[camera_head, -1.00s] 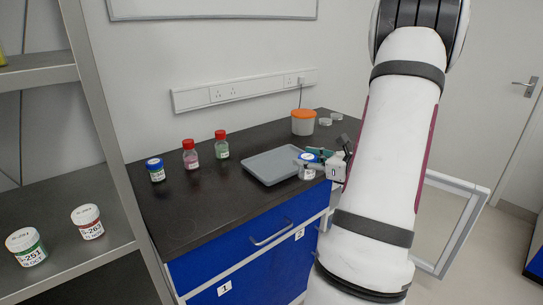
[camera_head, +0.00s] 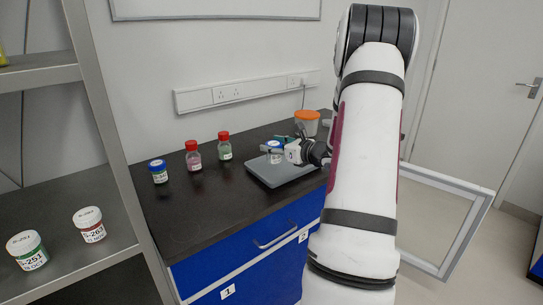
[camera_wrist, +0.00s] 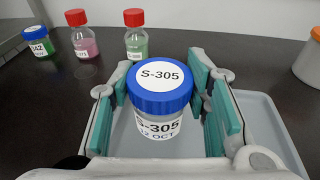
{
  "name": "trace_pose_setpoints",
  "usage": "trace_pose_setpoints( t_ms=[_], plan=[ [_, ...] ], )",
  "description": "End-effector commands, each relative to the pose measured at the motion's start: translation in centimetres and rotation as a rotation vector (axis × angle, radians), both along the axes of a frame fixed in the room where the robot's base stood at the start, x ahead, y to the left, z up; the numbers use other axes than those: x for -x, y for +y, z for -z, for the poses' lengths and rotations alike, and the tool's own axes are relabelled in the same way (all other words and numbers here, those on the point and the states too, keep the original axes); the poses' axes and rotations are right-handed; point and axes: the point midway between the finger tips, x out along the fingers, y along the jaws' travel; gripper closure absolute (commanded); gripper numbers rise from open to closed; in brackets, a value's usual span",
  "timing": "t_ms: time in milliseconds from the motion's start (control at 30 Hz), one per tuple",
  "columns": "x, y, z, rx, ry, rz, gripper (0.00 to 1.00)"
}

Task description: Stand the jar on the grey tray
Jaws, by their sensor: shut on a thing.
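The jar (camera_wrist: 160,120) is clear with a blue lid and a white label reading S-305. My gripper (camera_wrist: 164,98) is shut on it, with teal finger pads on either side, and the jar is upright. In the head view the jar (camera_head: 274,156) is over the grey tray (camera_head: 268,177), towards its back left part. The tray also shows under the jar and fingers in the wrist view (camera_wrist: 273,125). The jar's base is hard to make out, so I cannot tell whether it touches the tray.
A small blue-lidded jar (camera_head: 158,173) and two red-capped bottles, one pink (camera_head: 194,158) and one green (camera_head: 225,149), stand left of the tray. An orange-lidded tub (camera_head: 307,122) stands behind it. The dark bench front is clear. A shelf (camera_head: 90,235) with two jars is at left.

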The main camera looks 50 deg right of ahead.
Motion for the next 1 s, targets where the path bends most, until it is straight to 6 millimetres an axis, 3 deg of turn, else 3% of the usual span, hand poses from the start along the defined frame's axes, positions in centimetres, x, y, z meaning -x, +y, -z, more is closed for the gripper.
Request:
trace_pose_setpoints(
  t_ms=[100, 333, 700, 733, 800, 1000],
  plan=[
    [-1.3, 0.0, 0.1, 0.0, -0.002, -0.002, 0.87],
    [-1.1, -0.1, 3.5, -0.002, 0.0, 0.0, 0.87],
    [-1.1, -0.1, 3.9, 0.0, -0.001, 0.0, 0.87],
    [-1.1, -0.1, 4.0, 0.0, 0.0, 0.0, 0.55],
    [-1.0, -0.1, 3.9, 0.0, 0.0, 0.0, 0.39],
    [-1.0, -0.1, 3.9, 0.0, 0.0, 0.0, 0.37]
  ],
)
